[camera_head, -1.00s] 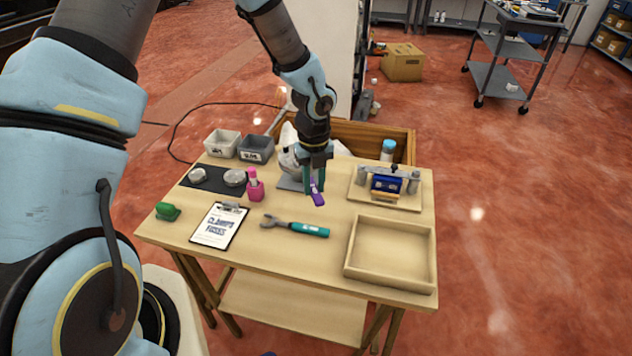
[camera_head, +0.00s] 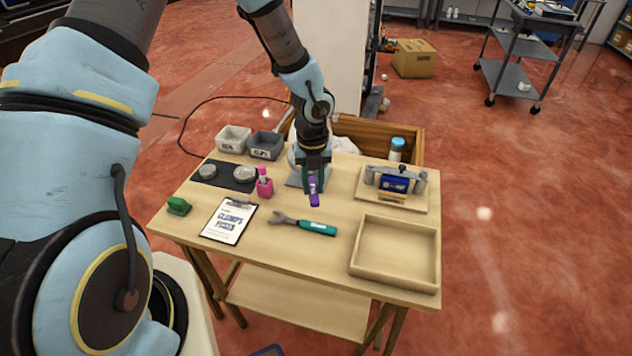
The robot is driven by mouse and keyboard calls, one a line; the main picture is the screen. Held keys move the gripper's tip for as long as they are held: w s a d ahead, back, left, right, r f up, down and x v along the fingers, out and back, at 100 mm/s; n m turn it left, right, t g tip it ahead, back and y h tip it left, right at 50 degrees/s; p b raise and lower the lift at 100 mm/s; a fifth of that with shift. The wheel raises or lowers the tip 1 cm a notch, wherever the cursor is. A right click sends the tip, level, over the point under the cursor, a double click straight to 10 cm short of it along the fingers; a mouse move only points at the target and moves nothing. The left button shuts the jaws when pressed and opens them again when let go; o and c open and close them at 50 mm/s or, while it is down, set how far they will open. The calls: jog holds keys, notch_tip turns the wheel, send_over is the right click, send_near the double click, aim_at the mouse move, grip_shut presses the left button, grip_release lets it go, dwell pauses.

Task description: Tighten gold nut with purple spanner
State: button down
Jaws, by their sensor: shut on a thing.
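My gripper (camera_head: 313,184) is above the back middle of the wooden table, pointing down. It is shut on the purple spanner (camera_head: 314,199), whose purple end shows below and in front of the fingers. The rest of the spanner is hidden by the gripper. I cannot make out a gold nut. A grey plate (camera_head: 294,180) lies partly behind the gripper. A blue device with grey posts (camera_head: 393,184) stands on a wooden board (camera_head: 420,204) to the right of my gripper.
A teal-handled wrench (camera_head: 318,228) lies in front of the gripper. An empty wooden tray (camera_head: 395,280) is at front right. A clipboard (camera_head: 229,221), green object (camera_head: 178,206), pink bottle (camera_head: 264,187) and black mat (camera_head: 228,182) are left. Two bins (camera_head: 266,146) and a blue-capped bottle (camera_head: 396,148) are behind.

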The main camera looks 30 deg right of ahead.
dwell(0.3)
jog(key=shift+w+a+m+p, duration=0.3)
jog(key=shift+a+m+p, duration=0.25)
jog(key=shift+a+p, duration=0.05)
jog(key=shift+w+a+m+p, duration=0.25)
jog(key=shift+a+m+p, duration=0.3)
jog(key=shift+w+a+m+p, duration=0.75)
jog(key=shift+a+m+p, duration=0.15)
jog(key=shift+m, duration=0.3)
jog(key=shift+s+d, duration=0.1)
jog(key=shift+s+d+n+b, duration=0.25)
jog(key=shift+d+n+b, duration=0.1)
jog(key=shift+n, duration=0.25)
